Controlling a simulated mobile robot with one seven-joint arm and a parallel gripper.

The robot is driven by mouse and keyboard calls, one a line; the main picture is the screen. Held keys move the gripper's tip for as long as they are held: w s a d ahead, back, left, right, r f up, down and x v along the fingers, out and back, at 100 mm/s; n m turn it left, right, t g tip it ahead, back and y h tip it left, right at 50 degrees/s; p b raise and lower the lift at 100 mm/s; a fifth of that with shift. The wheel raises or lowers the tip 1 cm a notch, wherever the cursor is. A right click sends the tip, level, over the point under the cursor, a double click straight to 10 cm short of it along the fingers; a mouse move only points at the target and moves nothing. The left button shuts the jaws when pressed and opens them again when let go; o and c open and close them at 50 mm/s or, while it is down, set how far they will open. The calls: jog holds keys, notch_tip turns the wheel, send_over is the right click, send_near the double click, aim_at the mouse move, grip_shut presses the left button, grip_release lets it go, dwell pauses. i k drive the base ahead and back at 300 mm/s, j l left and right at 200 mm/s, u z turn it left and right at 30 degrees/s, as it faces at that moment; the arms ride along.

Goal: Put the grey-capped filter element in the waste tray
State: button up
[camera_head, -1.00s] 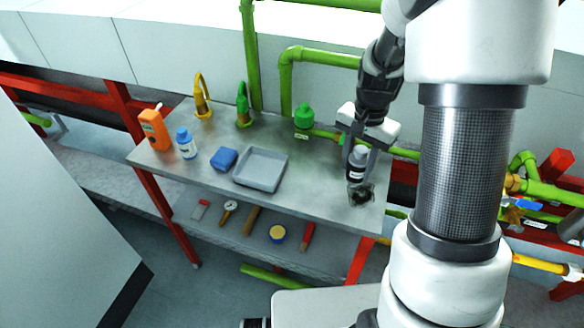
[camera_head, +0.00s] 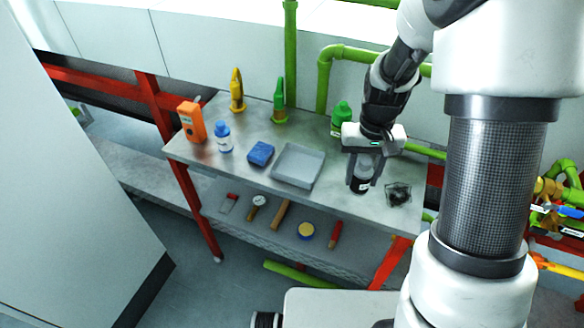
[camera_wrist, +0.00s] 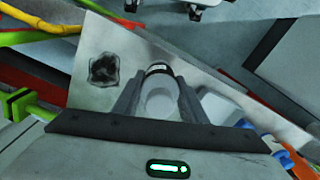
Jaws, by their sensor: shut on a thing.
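My gripper (camera_head: 363,172) is shut on the filter element (camera_head: 360,184), a dark cylinder with a pale band, held roughly upright by the right part of the steel table. In the wrist view the filter element (camera_wrist: 158,100) sits between both fingers, its pale grey top facing the camera. Its underside is hidden, so its exact height above the table is hard to tell. The waste tray (camera_head: 297,182) is a shallow, empty grey tray on the table, left of my gripper and apart from it.
A black, rough-edged patch (camera_head: 398,194) lies on the table right of the filter element. A blue block (camera_head: 260,153), a blue-capped bottle (camera_head: 223,137) and an orange device (camera_head: 191,122) stand left of the tray. A green bottle (camera_head: 341,118) stands behind. Tools lie on the lower shelf.

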aim_at(298, 169)
jog(key=j+z, duration=0.3)
jog(key=j, duration=0.65)
jog(key=i+j+z, duration=0.35)
jog(key=j, duration=0.35)
jog(key=i, duration=0.1)
